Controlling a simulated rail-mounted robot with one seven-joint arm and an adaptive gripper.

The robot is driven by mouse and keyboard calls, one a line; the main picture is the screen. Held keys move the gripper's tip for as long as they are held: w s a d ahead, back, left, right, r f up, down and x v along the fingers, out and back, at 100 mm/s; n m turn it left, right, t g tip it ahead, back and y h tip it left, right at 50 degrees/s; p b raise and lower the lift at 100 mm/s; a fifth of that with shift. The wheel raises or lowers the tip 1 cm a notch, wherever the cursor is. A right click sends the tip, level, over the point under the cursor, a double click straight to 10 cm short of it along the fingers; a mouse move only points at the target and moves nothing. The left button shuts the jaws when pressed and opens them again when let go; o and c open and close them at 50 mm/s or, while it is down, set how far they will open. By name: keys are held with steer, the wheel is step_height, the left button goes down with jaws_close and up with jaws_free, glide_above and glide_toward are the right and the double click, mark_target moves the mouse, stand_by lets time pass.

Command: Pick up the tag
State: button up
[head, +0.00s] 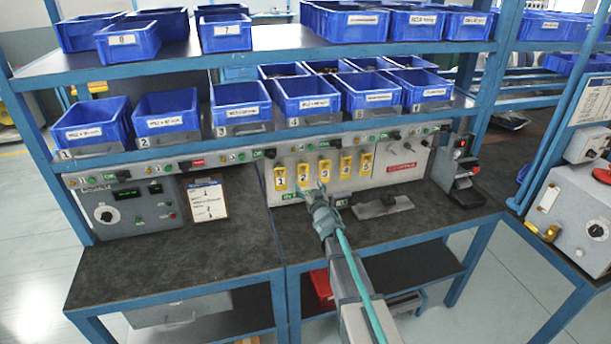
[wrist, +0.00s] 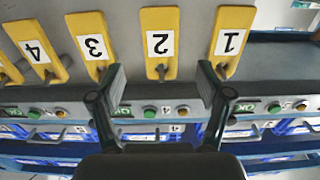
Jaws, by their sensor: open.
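Several yellow numbered tags hang in a row on the pale panel. They are tag 1 (head: 280,184), tag 2 (head: 303,181), tag 3 (head: 325,172), tag 4 (head: 346,166) and tag 5 (head: 366,163). The wrist view shows them upside down: tag 1 (wrist: 232,30), tag 2 (wrist: 160,30), tag 3 (wrist: 89,30) and tag 4 (wrist: 32,38). Each of these hangs on a small peg. My gripper (head: 311,194) is open and empty near tag 2. In the wrist view its fingers (wrist: 161,76) are spread, with tag 2 lined up between them. Contact cannot be told.
Blue bins (head: 308,100) fill the shelves above the panel. A clipboard (head: 206,200) stands left of the tags. A grey plate (head: 383,207) lies on the bench at right, and a dark device (head: 462,172) stands beyond it. The bench front (head: 190,255) is mostly clear.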

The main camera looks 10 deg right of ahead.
mark_target(303, 174)
steer(key=w+p, duration=0.1)
steer(key=w, duration=0.4)
steer(key=w+a+p, duration=0.1)
steer(key=w, duration=0.1)
steer(key=shift+w+r+p, duration=0.15)
steer(key=shift+w+p, duration=0.05)
steer(key=shift+p, duration=0.15)
steer(key=c, duration=1.2)
steer(key=shift+s+r+b, duration=0.1)
steer(key=shift+b, duration=0.25)
steer(key=shift+s+r, duration=0.15)
steer(key=s+b, duration=0.1)
steer(key=s, duration=0.4)
steer(key=s+d+b, duration=0.1)
steer(key=s, duration=0.5)
steer(key=s+d+b, duration=0.1)
steer(key=s, duration=0.5)
steer(key=shift+s+r, duration=0.25)
steer(key=shift+r, duration=0.1)
steer(key=shift+r, duration=0.1)
